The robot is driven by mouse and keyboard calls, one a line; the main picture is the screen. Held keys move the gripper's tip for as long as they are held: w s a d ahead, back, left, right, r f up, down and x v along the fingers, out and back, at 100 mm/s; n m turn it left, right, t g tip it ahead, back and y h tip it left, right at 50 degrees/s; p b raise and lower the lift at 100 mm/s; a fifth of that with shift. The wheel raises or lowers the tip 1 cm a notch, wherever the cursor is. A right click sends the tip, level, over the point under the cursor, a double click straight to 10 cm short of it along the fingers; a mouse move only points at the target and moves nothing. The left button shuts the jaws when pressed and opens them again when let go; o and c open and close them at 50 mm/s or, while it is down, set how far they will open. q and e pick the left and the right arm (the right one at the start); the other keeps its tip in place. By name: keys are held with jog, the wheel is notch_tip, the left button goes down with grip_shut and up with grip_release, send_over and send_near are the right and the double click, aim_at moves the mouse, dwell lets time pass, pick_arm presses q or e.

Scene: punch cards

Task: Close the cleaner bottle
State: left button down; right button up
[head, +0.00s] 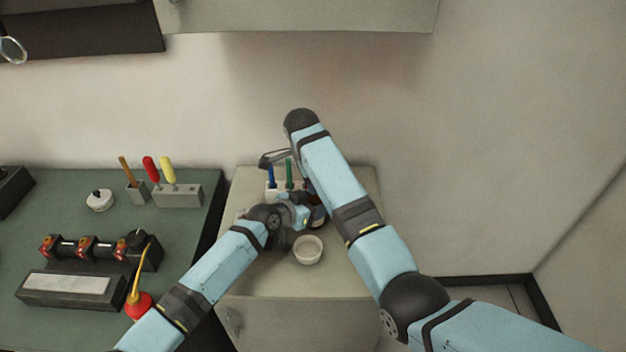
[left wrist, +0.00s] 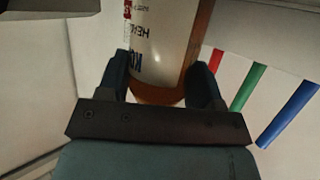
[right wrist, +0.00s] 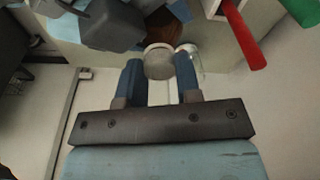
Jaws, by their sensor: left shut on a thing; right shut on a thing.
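The cleaner bottle is amber with a white printed label (left wrist: 157,35). In the left wrist view it stands between the fingers of my left gripper (left wrist: 165,85), which is shut on it. In the head view the bottle is mostly hidden by my arms, with a dark part showing beside my left gripper (head: 300,212). My right gripper (right wrist: 160,80) is shut on a pale round cap (right wrist: 159,62). Beyond the cap, in the right wrist view, is a brown patch of the bottle (right wrist: 164,22). I cannot tell whether cap and bottle touch. My right gripper is hidden in the head view.
A blue marker (head: 270,177) and a green marker (head: 289,175) stand in a holder behind the bottle. A red one (right wrist: 240,35) shows in the right wrist view. A pale cup (head: 308,251) stands in front. A green workbench (head: 75,220) with tools is left.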

jog(key=o, duration=0.9)
jog(key=shift+r, duration=0.1)
jog(key=shift+r, duration=2.15)
jog(key=shift+c, duration=0.4)
jog(key=shift+r, duration=0.1)
